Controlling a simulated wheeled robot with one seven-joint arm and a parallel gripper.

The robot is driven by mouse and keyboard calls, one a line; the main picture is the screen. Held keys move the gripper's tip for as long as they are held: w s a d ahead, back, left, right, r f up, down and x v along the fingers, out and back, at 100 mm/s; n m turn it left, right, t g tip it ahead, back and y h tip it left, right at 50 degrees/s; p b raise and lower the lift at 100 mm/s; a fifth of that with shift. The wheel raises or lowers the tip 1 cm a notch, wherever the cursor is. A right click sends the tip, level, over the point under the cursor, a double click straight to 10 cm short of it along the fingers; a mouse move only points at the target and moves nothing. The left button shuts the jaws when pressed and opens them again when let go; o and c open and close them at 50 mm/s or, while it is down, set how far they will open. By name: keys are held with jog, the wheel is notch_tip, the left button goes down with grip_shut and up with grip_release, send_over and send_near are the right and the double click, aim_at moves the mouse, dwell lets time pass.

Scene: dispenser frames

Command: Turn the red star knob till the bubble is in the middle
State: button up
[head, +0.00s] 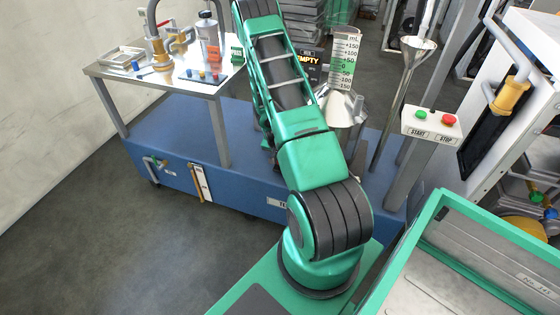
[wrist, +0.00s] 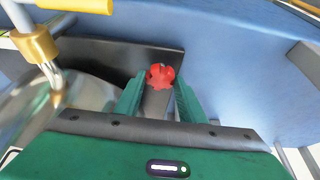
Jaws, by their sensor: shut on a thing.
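The red star knob (wrist: 161,76) sits between the two green fingers of my gripper (wrist: 159,86) in the wrist view. The fingers are shut on the knob from left and right. A dark plate lies behind it, against the blue frame (wrist: 240,60). In the head view the knob and the gripper are hidden behind my green arm. I cannot make out a bubble in either view.
A steel-topped table (head: 205,88) with small fittings stands on the blue base (head: 240,180) at the left. A scale in mL (head: 342,65), a funnel (head: 415,50) and a START/STOP box (head: 432,124) stand right of my arm. Open floor (head: 100,235) lies at lower left.

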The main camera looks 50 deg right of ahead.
jog(key=shift+s+d+m+g, duration=0.1)
jog(key=shift+m+g, duration=0.2)
jog(key=shift+m, duration=0.2)
jog(key=o, duration=1)
jog(key=shift+o, duration=0.2)
jog(key=shift+a+r, duration=0.25)
jog(key=shift+r, duration=0.25)
jog(key=v, duration=0.9)
jog(key=shift+r, duration=0.25)
jog(key=shift+a, duration=0.15)
